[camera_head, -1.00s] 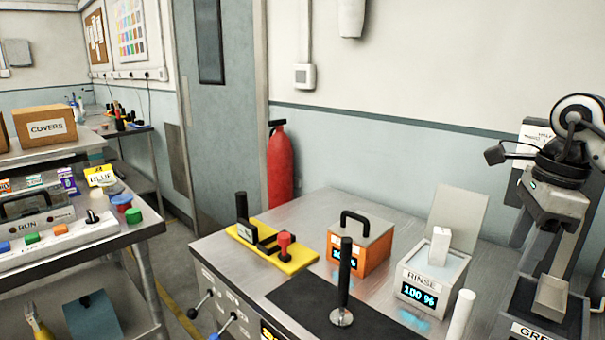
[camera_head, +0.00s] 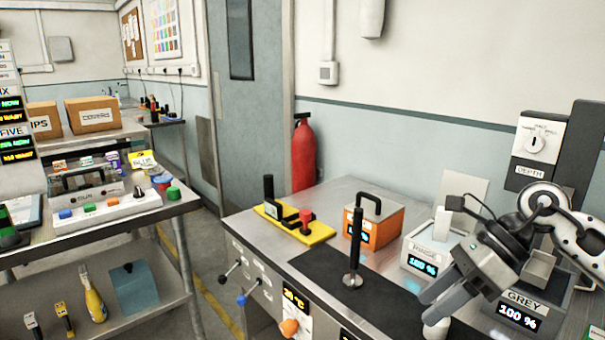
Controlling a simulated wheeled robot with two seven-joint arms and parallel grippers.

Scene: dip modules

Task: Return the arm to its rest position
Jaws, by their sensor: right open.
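My right gripper (camera_head: 438,299) shows at the lower right, at the end of my right arm (camera_head: 555,215). Its two grey fingers point down and left, spread apart with nothing between them. It hangs in front of the GREY box (camera_head: 517,313) and the RINSE box (camera_head: 423,260), covering parts of both. A white rounded piece (camera_head: 435,328) shows just below the fingertips; I cannot tell its distance from them. My left gripper does not show.
The metal bench carries a dark mat with an upright black handle (camera_head: 356,245), an orange box (camera_head: 374,222) and a yellow plate (camera_head: 293,223) with a red knob. Levers stick out from its front. A shelf cart (camera_head: 115,228) stands left, across a floor gap.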

